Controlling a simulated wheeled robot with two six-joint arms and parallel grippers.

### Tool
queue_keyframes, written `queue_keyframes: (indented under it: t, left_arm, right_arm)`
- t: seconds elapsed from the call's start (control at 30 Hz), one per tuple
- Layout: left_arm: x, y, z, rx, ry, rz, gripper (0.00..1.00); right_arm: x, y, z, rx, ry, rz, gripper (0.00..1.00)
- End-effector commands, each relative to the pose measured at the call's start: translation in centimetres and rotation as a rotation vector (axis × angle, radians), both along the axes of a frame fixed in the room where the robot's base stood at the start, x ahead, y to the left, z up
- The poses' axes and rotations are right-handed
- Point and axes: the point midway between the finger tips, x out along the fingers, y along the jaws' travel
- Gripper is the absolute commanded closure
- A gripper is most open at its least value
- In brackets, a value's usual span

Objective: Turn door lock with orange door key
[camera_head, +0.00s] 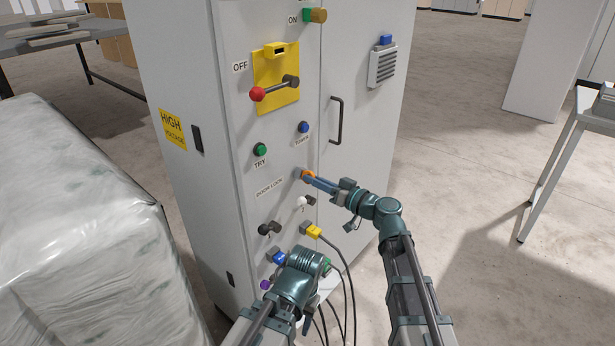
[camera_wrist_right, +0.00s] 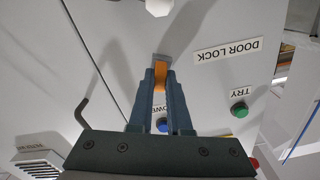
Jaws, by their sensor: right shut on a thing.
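The orange door key (camera_head: 308,175) is at the door lock (camera_head: 298,172) on the grey cabinet front, by the "DOOR LOCK" label. My right gripper (camera_head: 313,180) is shut on the key from the right. In the right wrist view the key (camera_wrist_right: 160,78) shows between the two blue fingers of the gripper (camera_wrist_right: 160,85), and its far end meets the small lock body (camera_wrist_right: 160,58). How deep it sits is hidden. My left arm's wrist is low in front of the cabinet; its fingers are hidden.
Above the lock are a green TRY button (camera_head: 260,149), a blue button (camera_head: 303,127) and a red-knobbed switch lever (camera_head: 274,88). A door handle (camera_head: 336,120) is to the right. Below are a yellow plug (camera_head: 313,231) and hanging cables. A wrapped bale (camera_head: 80,220) stands left.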

Motion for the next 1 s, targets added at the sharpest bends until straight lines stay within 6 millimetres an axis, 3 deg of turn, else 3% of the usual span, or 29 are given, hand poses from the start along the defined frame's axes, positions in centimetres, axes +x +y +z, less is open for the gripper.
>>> queue_keyframes:
  t: [0.2, 0.53, 0.73, 0.77, 0.8, 0.93, 1.0]
  left_arm:
    - [0.00, 0.00, 0.00, 0.000, 0.000, 0.000, 0.50]
    - [0.00, 0.00, 0.00, 0.000, 0.000, 0.000, 0.50]
    - [0.00, 0.00, 0.01, 0.000, 0.000, 0.000, 0.50]
    - [0.00, 0.00, 0.01, 0.000, 0.000, 0.000, 0.50]
    - [0.00, 0.00, 0.01, 0.000, 0.000, 0.000, 0.50]
    - [0.00, 0.00, 0.01, 0.000, 0.000, 0.000, 0.50]
    - [0.00, 0.00, 0.01, 0.000, 0.000, 0.000, 0.50]
  right_arm:
    - [0.05, -0.05, -0.01, -0.103, -0.140, -0.002, 1.00]
    - [0.06, -0.06, -0.01, -0.117, -0.160, -0.002, 1.00]
    - [0.07, -0.05, 0.00, -0.236, -0.325, -0.001, 1.00]
    - [0.07, -0.05, 0.00, -0.246, -0.338, -0.001, 0.82]
    - [0.06, -0.05, 0.00, -0.243, -0.334, -0.001, 0.75]
    - [0.05, -0.05, 0.00, -0.241, -0.332, -0.001, 0.52]
    - [0.04, -0.03, 0.00, -0.240, -0.331, -0.001, 0.49]
